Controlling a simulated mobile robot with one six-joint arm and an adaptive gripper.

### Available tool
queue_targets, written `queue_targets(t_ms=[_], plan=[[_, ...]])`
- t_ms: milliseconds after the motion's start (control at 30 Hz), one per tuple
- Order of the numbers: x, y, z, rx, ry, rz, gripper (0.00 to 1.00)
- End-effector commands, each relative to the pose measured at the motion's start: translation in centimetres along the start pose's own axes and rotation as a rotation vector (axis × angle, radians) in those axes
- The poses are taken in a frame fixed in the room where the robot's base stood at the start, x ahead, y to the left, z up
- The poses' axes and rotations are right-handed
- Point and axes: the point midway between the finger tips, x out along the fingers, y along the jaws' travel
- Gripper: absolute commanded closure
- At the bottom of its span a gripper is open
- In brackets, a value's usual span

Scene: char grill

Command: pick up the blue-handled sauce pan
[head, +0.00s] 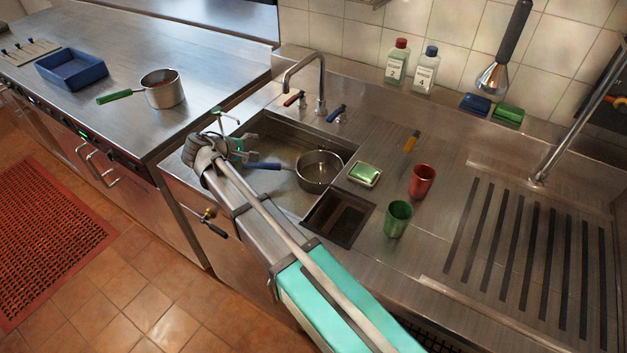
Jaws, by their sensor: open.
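The blue-handled sauce pan (319,172) is a steel pan standing upright in the sink basin. Its blue handle (265,166) points left, toward my gripper. My gripper (245,149) is open at the left rim of the sink, close to the handle's end. It looks apart from the handle, though I cannot tell the height between them. Part of the gripper is hidden behind my wrist, and my arm crosses in front of the sink's lower left edge.
A green-handled pan (162,89) and a blue tray (71,69) stand on the left counter. The faucet (319,84) rises behind the sink. A soap dish (364,174), a red cup (422,181) and a green cup (398,218) stand right of the basin.

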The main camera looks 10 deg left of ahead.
Motion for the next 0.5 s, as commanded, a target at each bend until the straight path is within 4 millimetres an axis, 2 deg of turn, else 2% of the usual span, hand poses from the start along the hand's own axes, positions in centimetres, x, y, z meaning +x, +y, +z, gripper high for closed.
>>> queue_targets(t_ms=[100, 500], plan=[[0.67, -0.80, -0.16, 0.001, -0.002, -0.001, 0.25], [0.81, -0.74, -0.07, 0.002, -0.003, -0.001, 0.25]])
